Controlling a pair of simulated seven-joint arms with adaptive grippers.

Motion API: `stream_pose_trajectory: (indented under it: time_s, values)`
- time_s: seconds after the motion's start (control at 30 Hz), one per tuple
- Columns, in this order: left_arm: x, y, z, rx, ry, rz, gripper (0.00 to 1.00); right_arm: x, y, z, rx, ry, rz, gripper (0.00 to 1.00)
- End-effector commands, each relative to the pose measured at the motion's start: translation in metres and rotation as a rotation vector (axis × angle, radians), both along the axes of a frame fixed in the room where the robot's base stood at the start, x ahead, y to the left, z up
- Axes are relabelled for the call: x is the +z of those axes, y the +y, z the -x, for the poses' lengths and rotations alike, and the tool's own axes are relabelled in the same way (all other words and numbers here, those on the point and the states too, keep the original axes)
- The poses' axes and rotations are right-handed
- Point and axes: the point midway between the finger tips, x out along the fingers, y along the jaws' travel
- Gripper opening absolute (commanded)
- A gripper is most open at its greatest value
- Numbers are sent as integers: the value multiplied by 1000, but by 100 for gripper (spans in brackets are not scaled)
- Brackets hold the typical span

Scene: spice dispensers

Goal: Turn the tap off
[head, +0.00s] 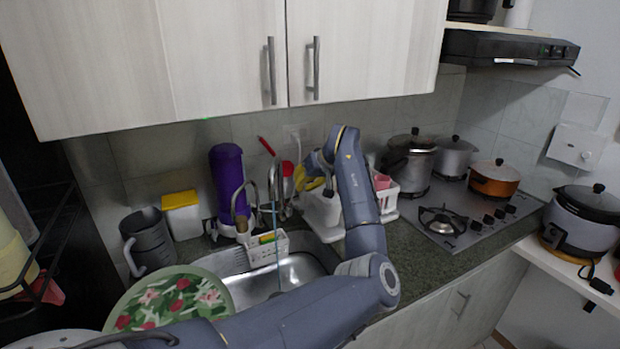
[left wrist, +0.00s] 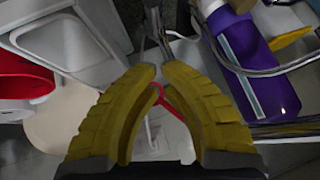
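The metal tap (head: 252,184) stands at the back of the sink (head: 305,270), with a curved spout. A thin blue stream (head: 277,250) runs down from it into the basin. My left gripper (head: 304,184), with yellow fingers, is just right of the tap, near the white dish rack. In the left wrist view the yellow fingertips (left wrist: 159,72) are almost together, with nothing seen held between them. Metal parts (left wrist: 158,32) show beyond the tips; I cannot tell whether the fingers touch them. The tap's handle is not clear. My right gripper is not in view.
A purple bottle (head: 228,180) stands left of the tap and a white dish rack (head: 322,214) right of it. A floral plate (head: 170,300) is at the sink's left. Pots (head: 409,163) stand at the stove (head: 465,215). Cabinets (head: 215,55) hang above.

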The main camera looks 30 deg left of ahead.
Motion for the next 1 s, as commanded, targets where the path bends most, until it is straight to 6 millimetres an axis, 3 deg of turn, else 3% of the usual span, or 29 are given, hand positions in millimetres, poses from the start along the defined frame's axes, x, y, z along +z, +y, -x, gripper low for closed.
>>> stream_pose_trajectory:
  time_s: [0.2, 0.4, 1.0]
  values:
    - [-27, 5, 5, -1, 2, 0, 0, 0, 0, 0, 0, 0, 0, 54]
    - [-40, 5, 9, -1, 1, 0, 0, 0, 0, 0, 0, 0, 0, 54]
    - [-47, 12, 17, 11, -2, -7, 0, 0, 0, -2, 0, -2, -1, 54]
